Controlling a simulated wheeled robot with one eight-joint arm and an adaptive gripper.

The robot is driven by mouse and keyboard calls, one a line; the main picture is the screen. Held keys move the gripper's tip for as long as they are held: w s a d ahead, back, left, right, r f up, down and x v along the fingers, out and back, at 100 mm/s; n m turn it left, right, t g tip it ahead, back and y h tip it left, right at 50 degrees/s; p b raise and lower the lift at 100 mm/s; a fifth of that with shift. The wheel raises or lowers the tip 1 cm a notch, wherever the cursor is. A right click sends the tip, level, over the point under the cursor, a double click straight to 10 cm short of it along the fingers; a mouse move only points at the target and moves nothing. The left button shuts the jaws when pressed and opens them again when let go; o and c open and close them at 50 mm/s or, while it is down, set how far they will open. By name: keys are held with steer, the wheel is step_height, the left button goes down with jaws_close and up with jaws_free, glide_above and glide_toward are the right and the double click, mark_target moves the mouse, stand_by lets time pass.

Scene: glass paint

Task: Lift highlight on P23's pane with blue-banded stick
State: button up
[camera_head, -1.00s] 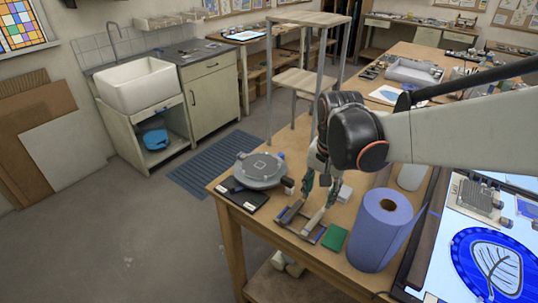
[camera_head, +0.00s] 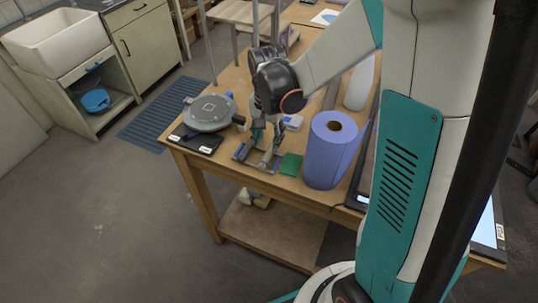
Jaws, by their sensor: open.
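My gripper (camera_head: 259,154) points down with its fingers apart, over a small rack (camera_head: 240,154) with blue parts near the table's front edge. The fingers overlap the rack in this view; I cannot tell whether they touch it. No stick with a blue band can be made out clearly there, as the parts are small and partly behind the fingers. No pane is in view; my arm covers most of the light panel (camera_head: 487,232) on the right.
A blue paper roll (camera_head: 330,150) stands right of my gripper, with a green pad (camera_head: 291,164) between. A round grey turntable (camera_head: 209,112) and a black pad (camera_head: 196,140) lie to the left. A small white box (camera_head: 292,122) is behind. Floor is clear at the left.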

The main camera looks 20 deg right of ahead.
mark_target(269, 152)
steer(key=f, duration=0.1)
steer(key=f+b, duration=0.1)
steer(key=f, duration=0.3)
steer(key=shift+s+d+f, duration=0.15)
steer(key=shift+s+d, duration=0.05)
steer(key=shift+s, duration=0.05)
jaws_close()
